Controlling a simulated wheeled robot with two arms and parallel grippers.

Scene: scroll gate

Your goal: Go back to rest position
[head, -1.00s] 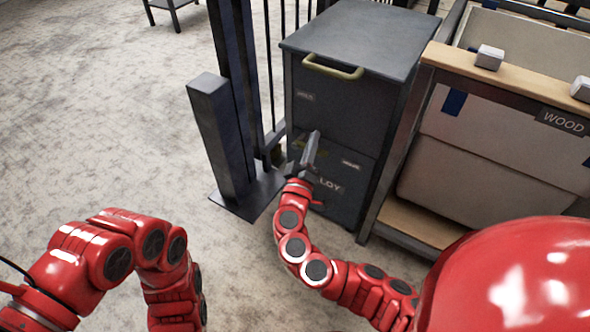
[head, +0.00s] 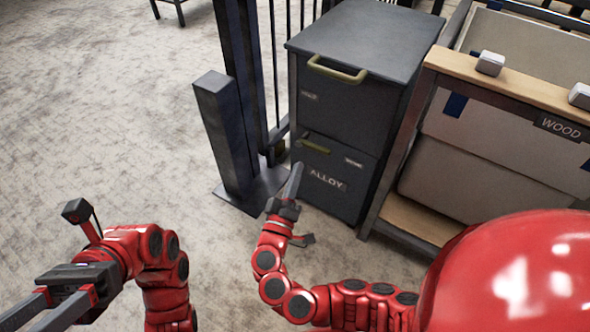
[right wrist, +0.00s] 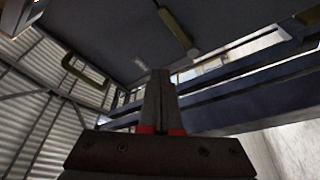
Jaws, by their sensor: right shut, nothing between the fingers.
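My right gripper (head: 295,180) is in front of the dark cabinet's lower drawer, pointing up and away, with its fingers together and nothing between them. In the right wrist view its closed fingers (right wrist: 158,100) stand in the middle, and nothing is held. My left gripper (head: 35,310) is at the lower left of the head view, over bare floor. Its two fingers are apart and empty, with their tips at the picture's edge.
The dark cabinet (head: 365,40) has brass handles and a lower drawer marked ALLOY (head: 327,180). A dark post (head: 222,130) on a floor plate stands left of it. A wooden-edged bin marked WOOD (head: 520,110) stands right. The floor (head: 110,110) at left is clear.

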